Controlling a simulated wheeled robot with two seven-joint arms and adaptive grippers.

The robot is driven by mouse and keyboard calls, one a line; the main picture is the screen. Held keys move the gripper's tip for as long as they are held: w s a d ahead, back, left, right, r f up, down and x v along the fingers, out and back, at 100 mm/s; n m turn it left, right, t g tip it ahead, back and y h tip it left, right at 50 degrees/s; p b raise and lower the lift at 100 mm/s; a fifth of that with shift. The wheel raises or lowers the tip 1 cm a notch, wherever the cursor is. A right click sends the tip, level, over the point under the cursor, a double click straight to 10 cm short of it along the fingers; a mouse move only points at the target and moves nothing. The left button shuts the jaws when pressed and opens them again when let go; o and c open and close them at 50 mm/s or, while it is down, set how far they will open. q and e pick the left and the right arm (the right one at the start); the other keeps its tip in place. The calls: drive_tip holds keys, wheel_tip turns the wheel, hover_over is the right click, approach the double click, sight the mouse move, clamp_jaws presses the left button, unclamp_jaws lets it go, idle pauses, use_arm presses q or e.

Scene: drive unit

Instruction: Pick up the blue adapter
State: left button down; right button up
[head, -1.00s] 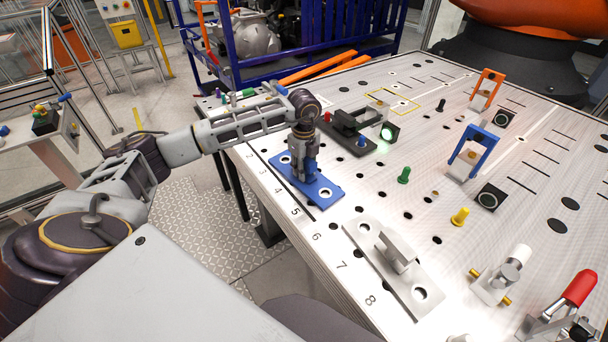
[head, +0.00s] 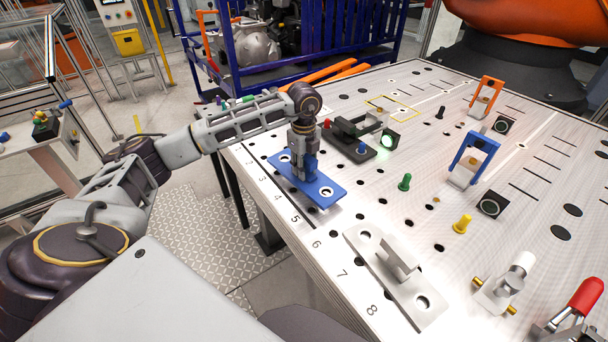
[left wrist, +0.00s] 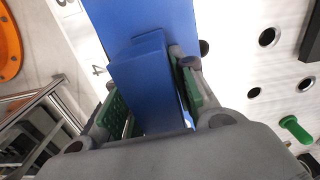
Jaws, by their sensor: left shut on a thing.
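The blue adapter (head: 322,191) is a flat plate with a hole near each end and an upright block in its middle. It lies at the near left edge of the white table, by the numbers 4 and 5. My left gripper (head: 304,172) reaches down over it and is shut on its upright block. In the left wrist view the blue block (left wrist: 150,85) sits between the two green-padded fingers (left wrist: 155,100). The fingers hide part of the block. I cannot tell whether the plate touches the table. My right gripper is not in view.
A grey adapter plate (head: 398,275) lies nearer along the same edge. A black fixture (head: 352,140) stands just behind the blue adapter. Green (head: 405,181) and yellow (head: 462,224) pegs, a blue handle (head: 473,153) and a red-handled clamp (head: 580,300) stand farther right on the perforated table (head: 350,210).

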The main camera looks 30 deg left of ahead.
sight(305, 157)
use_arm(q)
wheel_tip(305, 157, up, 5)
drive_tip(key=shift+r+b, duration=0.2)
drive_tip(key=shift+b, duration=0.25)
drive_tip(key=shift+r, duration=0.6)
idle(0.7)
drive_tip(key=shift+s, duration=0.1)
idle(0.3)
drive_tip(key=shift+s+d+f+p, duration=0.1)
drive_tip(key=shift+s+f+p, duration=0.1)
drive_tip(key=shift+p, duration=0.3)
drive_tip(key=shift+s+d+p, duration=0.1)
drive_tip(key=shift+d+p, duration=0.15)
drive_tip(key=shift+p, duration=0.2)
